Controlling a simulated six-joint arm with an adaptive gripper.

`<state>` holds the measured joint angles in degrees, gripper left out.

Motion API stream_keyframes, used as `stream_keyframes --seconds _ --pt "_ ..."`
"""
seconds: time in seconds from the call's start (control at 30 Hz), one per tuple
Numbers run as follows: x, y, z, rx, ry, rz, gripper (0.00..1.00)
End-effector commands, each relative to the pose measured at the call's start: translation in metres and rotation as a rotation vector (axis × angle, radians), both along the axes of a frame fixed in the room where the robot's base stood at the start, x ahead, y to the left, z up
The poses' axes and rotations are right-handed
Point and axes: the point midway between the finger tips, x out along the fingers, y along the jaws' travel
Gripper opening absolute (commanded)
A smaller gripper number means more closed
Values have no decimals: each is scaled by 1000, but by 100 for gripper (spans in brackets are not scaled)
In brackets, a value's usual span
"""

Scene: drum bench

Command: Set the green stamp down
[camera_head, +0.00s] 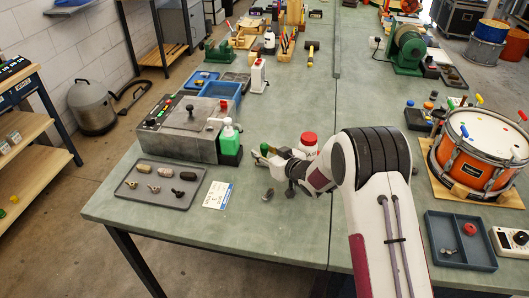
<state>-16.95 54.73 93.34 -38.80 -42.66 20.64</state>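My gripper (262,156) is low over the near-middle of the green bench, pointing left. Its fingers are small and partly hidden by my wrist, so I cannot tell whether they are open or shut. A small green-yellow patch (264,148) shows at the fingertips; it may be the green stamp, but it is too small to be sure. No other thing can be clearly told as the green stamp.
A grey tray (128,196) with several small parts and a white card (218,196) lie left of my gripper. A grey control box (180,135) stands behind them. A red-lidded jar (308,141) is close behind my wrist. A small grey piece (268,194) lies in front, with bare bench around.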

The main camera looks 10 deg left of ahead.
Motion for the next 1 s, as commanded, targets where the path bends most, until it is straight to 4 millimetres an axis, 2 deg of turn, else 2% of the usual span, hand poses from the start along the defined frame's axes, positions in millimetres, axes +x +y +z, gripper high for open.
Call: stream_keyframes --seconds 0.23,0.47,1.0 --pt "0 0 4 -1 -1 0 32" --pt "-9 -10 9 1 0 -1 32" --pt "-48 -47 28 0 0 0 32"
